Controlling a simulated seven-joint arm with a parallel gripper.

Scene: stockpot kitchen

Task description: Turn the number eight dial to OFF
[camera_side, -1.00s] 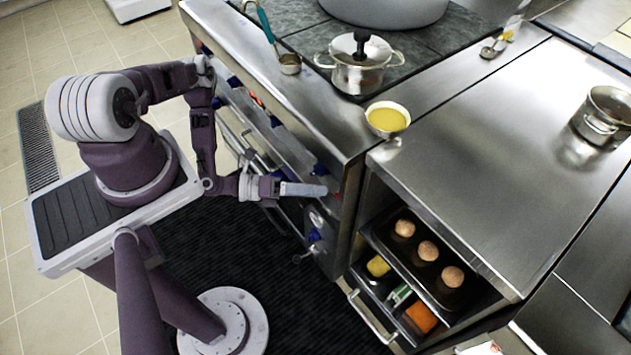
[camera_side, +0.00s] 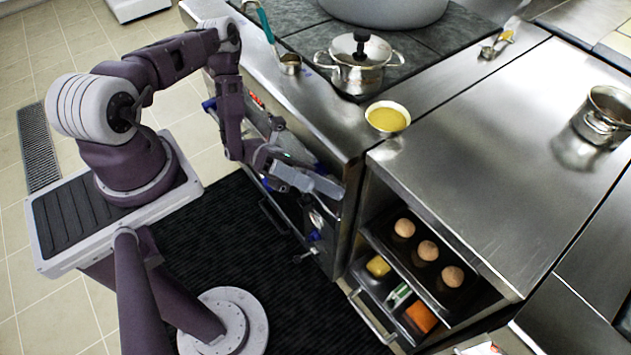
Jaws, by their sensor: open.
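The stove front (camera_side: 345,225) carries a row of blue dials along its panel. A blue dial (camera_side: 314,236) shows low on the front, below my gripper. The numbers on the dials are too small to read, so I cannot tell which is number eight. My gripper (camera_side: 335,189) is open, in front of the panel near its right end. It hides part of the panel behind it. I cannot tell whether it touches a dial.
A lidded steel pot (camera_side: 358,75) and a ladle (camera_side: 289,64) are on the stovetop. A bowl of yellow liquid (camera_side: 387,118) stands at the counter edge above my gripper. An open shelf with a tray (camera_side: 380,236) of round buns is to the right.

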